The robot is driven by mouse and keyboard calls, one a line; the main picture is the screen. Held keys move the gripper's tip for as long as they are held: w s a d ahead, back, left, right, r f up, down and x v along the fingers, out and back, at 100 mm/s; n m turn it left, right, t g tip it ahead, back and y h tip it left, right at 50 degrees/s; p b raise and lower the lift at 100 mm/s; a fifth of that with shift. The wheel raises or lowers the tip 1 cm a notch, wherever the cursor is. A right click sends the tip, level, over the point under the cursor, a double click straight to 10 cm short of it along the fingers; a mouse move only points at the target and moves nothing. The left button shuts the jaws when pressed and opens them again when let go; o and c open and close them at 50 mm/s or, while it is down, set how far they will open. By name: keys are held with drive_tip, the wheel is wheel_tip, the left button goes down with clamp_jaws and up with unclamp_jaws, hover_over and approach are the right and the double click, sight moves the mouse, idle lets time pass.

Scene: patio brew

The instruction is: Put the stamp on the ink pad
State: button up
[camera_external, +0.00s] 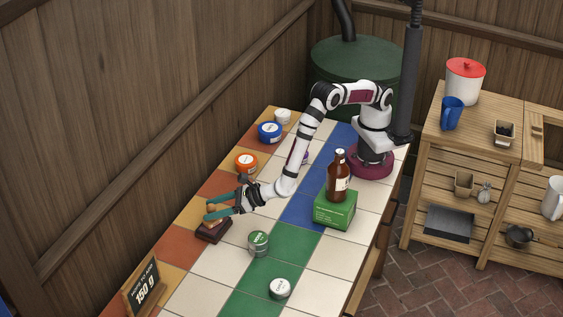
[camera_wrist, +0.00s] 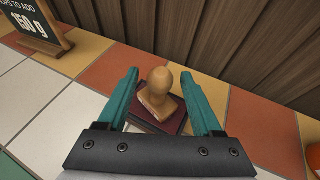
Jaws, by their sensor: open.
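The stamp (camera_wrist: 157,98) has a rounded light wooden handle and stands upright in the wrist view. It appears to rest on the dark red ink pad (camera_wrist: 179,121), a flat block on the tiled table. In the external view the ink pad (camera_external: 213,232) is at the left edge of the table, with the stamp's wood partly hidden behind the fingers. My gripper (camera_wrist: 160,78) is open, with one teal finger on each side of the stamp's handle and a visible gap to both. The gripper (camera_external: 209,208) also shows over the pad in the external view.
A sign reading 150 g (camera_external: 145,287) stands near the front left. A green-labelled tin (camera_external: 258,244) and a white-lidded tin (camera_external: 280,288) stand to the right. An orange tub (camera_external: 246,162), a blue tub (camera_external: 270,132) and a green box (camera_external: 335,212) under a brown bottle (camera_external: 338,178) are farther back.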

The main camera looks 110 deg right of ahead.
drive_tip(key=v, duration=0.8)
drive_tip(key=s+d+r+m+g+h, duration=0.2)
drive_tip(key=s+d+r+m+g, duration=0.3)
drive_tip(key=s+d+m, duration=0.4)
drive_tip(key=s+d+r+m+g+h, duration=0.2)
drive_tip(key=s+d+r+m+g, duration=0.2)
drive_tip(key=s+d+r+m, duration=0.5)
drive_tip(key=s+f+m+g+y, duration=0.2)
drive_tip(key=s+m+g+y, duration=0.3)
drive_tip(key=s+m, duration=0.95)
drive_tip(key=s+a+m+t+y, duration=0.1)
drive_tip(key=s+a+m+y, duration=0.3)
drive_tip(key=s+a, duration=0.3)
drive_tip(key=shift+a+m+y, duration=0.35)
drive_tip(key=shift+a+y, duration=0.05)
drive_tip(key=shift+y, duration=0.5)
drive_tip(key=shift+s+r, duration=0.15)
